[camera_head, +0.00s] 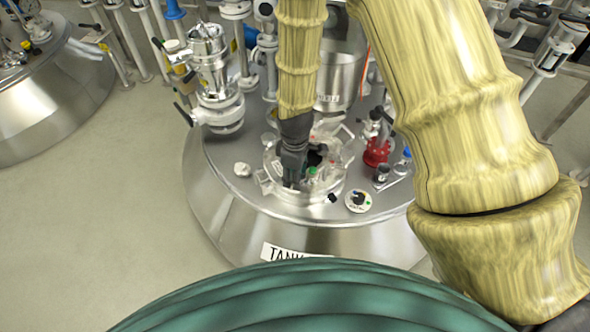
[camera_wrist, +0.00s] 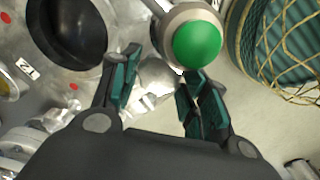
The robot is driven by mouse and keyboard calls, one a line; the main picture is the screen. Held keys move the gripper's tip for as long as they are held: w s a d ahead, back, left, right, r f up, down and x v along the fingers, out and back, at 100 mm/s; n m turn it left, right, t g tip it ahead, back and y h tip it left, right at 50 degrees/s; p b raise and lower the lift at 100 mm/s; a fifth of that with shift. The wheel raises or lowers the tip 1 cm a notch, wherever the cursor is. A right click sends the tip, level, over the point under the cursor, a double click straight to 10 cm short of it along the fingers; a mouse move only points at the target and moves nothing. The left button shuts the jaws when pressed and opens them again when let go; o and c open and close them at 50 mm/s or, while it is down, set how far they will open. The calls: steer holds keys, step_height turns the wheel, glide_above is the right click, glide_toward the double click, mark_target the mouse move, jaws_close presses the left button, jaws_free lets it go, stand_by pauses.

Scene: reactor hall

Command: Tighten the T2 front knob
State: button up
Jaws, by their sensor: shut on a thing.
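The metal tank (camera_head: 225,195) has a round hatch on its top. My gripper (camera_head: 292,180) reaches down at the front left of the hatch (camera_head: 330,190). In the wrist view my gripper (camera_wrist: 160,80) has its two dark green fingers on either side of a rounded silver knob (camera_wrist: 155,76), shut on it. In the head view the fingers hide this knob. A bright green ball (camera_wrist: 197,43) on a silver collar sits just beyond the right finger. It also shows as a green spot (camera_head: 312,171) right of my gripper. I cannot tell how tight the knob is.
A red fitting (camera_head: 377,152) stands right of the hatch. A round white-and-dark disc (camera_head: 358,201) lies front right. A tall metal valve assembly (camera_head: 215,85) rises at the back left. In the wrist view a dark round opening (camera_wrist: 72,30) lies left. Open floor (camera_head: 90,225) is left of the tank.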

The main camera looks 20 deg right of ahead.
steer(key=shift+m+p, duration=1.1)
steer(key=shift+m, duration=0.4)
steer(key=o, duration=1)
steer(key=shift+r, duration=6)
